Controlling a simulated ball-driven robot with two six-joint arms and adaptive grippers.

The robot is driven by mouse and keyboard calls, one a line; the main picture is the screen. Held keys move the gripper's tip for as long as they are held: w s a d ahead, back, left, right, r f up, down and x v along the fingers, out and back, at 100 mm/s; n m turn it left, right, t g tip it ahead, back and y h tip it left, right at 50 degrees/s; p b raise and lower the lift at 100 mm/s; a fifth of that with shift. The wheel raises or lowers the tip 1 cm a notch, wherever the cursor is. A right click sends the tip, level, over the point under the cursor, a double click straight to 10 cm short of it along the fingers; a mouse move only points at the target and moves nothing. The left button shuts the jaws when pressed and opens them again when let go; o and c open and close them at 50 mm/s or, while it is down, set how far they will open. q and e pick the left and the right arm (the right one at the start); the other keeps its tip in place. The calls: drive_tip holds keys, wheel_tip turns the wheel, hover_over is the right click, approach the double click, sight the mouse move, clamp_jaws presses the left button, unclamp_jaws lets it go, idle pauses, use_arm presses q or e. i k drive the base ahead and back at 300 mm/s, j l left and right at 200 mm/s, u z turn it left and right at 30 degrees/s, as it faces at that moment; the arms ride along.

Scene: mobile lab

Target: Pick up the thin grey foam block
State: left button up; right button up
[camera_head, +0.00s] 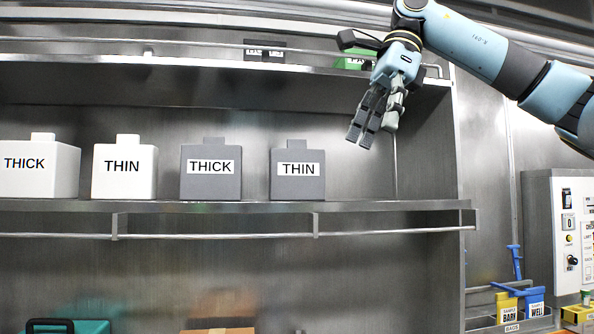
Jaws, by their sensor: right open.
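The thin grey foam block (298,183) stands upright on the middle shelf, the rightmost of the row, with a white THIN label and a small tab on top. My right gripper (363,130) comes in from the upper right. It is open and empty, fingers pointing down and slightly left, above and to the right of the thin grey block and apart from it. My left gripper is not in view.
A grey THICK block (211,181), a white THIN block (125,181) and a white THICK block (38,177) stand left on the same shelf (400,205). An upper shelf (200,66) runs above. The shelf right of the thin grey block is clear. A control box (560,235) is at right.

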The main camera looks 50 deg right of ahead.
sight(297, 172)
drive_tip(key=i+l, duration=0.15)
drive_tip(key=l, duration=0.25)
drive_tip(key=i+l, duration=0.2)
drive_tip(key=l, duration=0.15)
drive_tip(key=i+l, duration=0.15)
drive_tip(key=l, duration=0.25)
drive_tip(key=i+l, duration=0.15)
drive_tip(key=l, duration=0.2)
drive_tip(key=i+l, duration=0.15)
drive_tip(key=l, duration=0.25)
